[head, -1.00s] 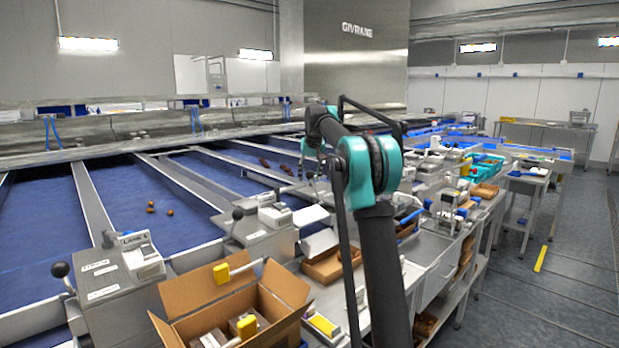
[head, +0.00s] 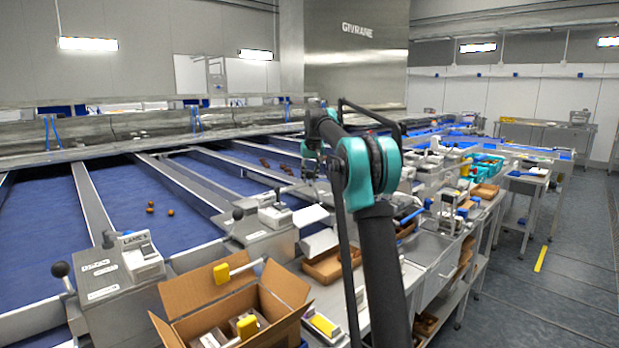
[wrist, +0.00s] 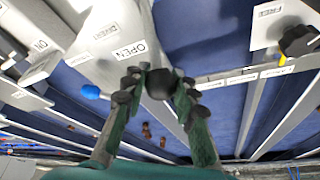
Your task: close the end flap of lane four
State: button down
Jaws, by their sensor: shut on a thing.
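In the wrist view my gripper (wrist: 158,88) is shut on a round dark knob (wrist: 160,84), with a finger on each side. The knob sits just beyond the edge of a pale grey housing (wrist: 110,35) that carries an OPEN label (wrist: 130,50). The lever under the knob is mostly hidden by the fingers. The flap itself cannot be made out, nor can a lane number at this housing. In the head view my gripper (head: 309,170) is small, over the lane ends and partly hidden by my arm.
Blue lanes (head: 125,205) run back on the left, with some dark dates (head: 287,169). An open carton (head: 190,292) and the LANE 5 housing (head: 118,275) stand in front.

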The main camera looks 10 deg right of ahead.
jog(key=shift+r, duration=0.1)
jog(key=shift+s+d+r+t+y, duration=0.3)
jog(key=shift+s+d+t+y, duration=0.1)
jog(key=shift+s+t, duration=0.15)
jog(key=shift+s+d+r+t+y, duration=0.3)
jog(key=shift+s+d+t, duration=0.1)
jog(key=shift+s+t, duration=0.1)
jog(key=s+d+f+m+t+y, duration=0.1)
jog(key=s+d+t+y, duration=0.3)
jog(key=s, duration=0.5)
jog(key=shift+s+d+f+t+y, duration=0.15)
jog(key=shift+d+f+t+y, duration=0.15)
jog(key=shift+d+t, duration=1.1)
jog(key=shift+s, duration=0.15)
jog(key=c, duration=1.2)
grip_release()
jog(key=shift+r, duration=0.1)
